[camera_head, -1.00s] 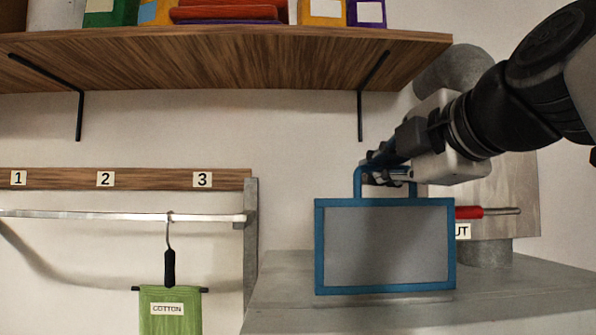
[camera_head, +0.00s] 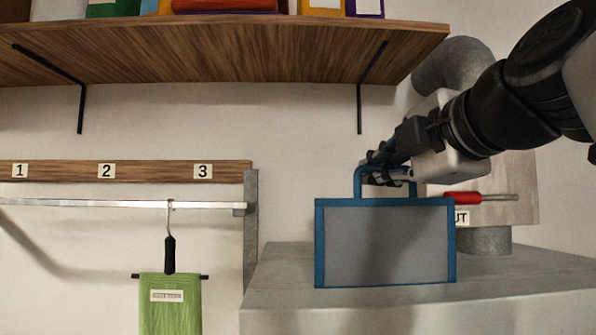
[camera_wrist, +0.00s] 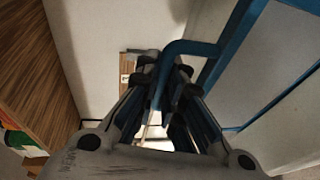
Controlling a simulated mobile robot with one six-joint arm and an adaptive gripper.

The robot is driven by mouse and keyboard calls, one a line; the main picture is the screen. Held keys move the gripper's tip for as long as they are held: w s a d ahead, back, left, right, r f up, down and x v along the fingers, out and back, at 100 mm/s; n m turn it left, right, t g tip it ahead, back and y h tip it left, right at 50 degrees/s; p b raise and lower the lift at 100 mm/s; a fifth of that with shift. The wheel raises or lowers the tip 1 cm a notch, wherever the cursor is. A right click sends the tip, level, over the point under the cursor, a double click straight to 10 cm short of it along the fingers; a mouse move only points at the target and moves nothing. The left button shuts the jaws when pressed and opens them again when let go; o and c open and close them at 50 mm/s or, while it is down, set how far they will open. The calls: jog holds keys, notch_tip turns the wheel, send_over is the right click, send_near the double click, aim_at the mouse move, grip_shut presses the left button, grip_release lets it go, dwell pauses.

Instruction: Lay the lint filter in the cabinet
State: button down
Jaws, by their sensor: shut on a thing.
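The lint filter (camera_head: 388,245) is a grey rectangular panel in a blue frame with a blue loop handle on top. My gripper (camera_head: 386,178) is shut on that handle, and the filter hangs upright below it. In the head view it is in front of a grey metal top; I cannot tell whether its lower edge touches. In the wrist view, the blue handle (camera_wrist: 190,47) runs between my fingers, with part of the frame at the right. I cannot make out an open cabinet in these views.
The grey metal top (camera_head: 530,285) has a duct pipe (camera_head: 455,65) and a red-handled lever (camera_head: 463,198) behind the filter. A wooden shelf (camera_head: 220,55) with boxes is above. At left, a green bag (camera_head: 170,310) hangs from a rail (camera_head: 100,204) below numbers 1 to 3.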

aim_at(388, 230)
jog(key=shift+f+b, duration=4.2)
jog(key=shift+b, duration=0.55)
jog(key=c, duration=1.6)
grip_release()
jog(key=shift+c, duration=0.2)
jog(key=shift+s, duration=0.1)
